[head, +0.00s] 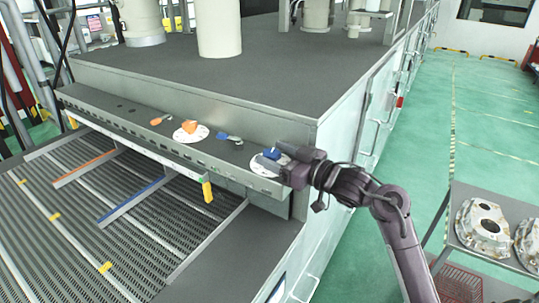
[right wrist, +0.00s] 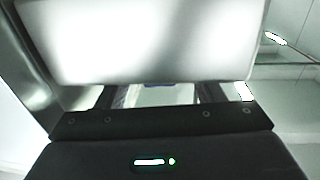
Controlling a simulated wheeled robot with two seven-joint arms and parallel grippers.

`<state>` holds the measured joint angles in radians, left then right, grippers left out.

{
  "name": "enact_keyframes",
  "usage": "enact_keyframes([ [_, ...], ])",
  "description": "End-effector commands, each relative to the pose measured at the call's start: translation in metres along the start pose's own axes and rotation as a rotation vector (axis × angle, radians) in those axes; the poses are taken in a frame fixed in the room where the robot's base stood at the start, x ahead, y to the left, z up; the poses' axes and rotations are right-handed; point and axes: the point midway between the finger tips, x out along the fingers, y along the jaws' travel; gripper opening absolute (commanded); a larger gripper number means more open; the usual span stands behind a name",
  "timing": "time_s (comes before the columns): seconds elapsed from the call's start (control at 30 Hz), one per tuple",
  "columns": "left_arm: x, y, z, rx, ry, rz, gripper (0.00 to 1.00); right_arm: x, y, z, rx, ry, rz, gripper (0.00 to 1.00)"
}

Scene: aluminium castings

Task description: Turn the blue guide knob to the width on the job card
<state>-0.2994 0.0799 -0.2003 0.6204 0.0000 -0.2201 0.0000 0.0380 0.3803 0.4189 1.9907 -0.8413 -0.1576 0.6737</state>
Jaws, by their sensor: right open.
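The blue guide knob (head: 272,153) stands on a white dial (head: 262,168) at the right end of the grey ledge. My right gripper (head: 281,157) is open at the knob, reaching in from the right. Whether the fingers touch the knob is unclear. In the right wrist view the two fingers stand apart, with a sliver of blue (right wrist: 158,84) between them and a pale panel above. The dial's marks are too small to read. A blue guide rail (head: 133,200) lies over the slatted bed. I cannot make out a job card. My left gripper is not in view.
An orange knob (head: 190,127) on its own dial, an orange lever (head: 160,120) and a blue lever (head: 229,137) share the ledge. An orange rail (head: 85,168) crosses the bed. Castings (head: 482,225) sit on a cart at the right. Green floor is clear beyond.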

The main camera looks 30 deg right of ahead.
Motion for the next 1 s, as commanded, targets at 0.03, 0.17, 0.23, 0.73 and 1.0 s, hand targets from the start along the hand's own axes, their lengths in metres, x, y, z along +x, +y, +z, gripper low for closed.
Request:
enact_keyframes([
  [0.03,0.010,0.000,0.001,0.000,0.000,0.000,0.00,-0.010,0.000,0.006,-0.005,-0.002,0.000,0.61],
  [0.17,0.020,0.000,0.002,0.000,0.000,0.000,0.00,-0.033,-0.001,0.005,-0.006,-0.003,0.000,0.61],
  [0.23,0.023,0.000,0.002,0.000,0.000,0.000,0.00,-0.042,0.000,0.004,-0.004,0.000,0.000,0.61],
  [0.73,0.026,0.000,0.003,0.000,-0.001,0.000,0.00,-0.056,-0.001,0.000,-0.002,0.001,0.001,0.62],
  [1.0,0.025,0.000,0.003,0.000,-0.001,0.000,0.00,-0.043,-0.014,-0.002,-0.061,0.024,0.157,0.62],
])
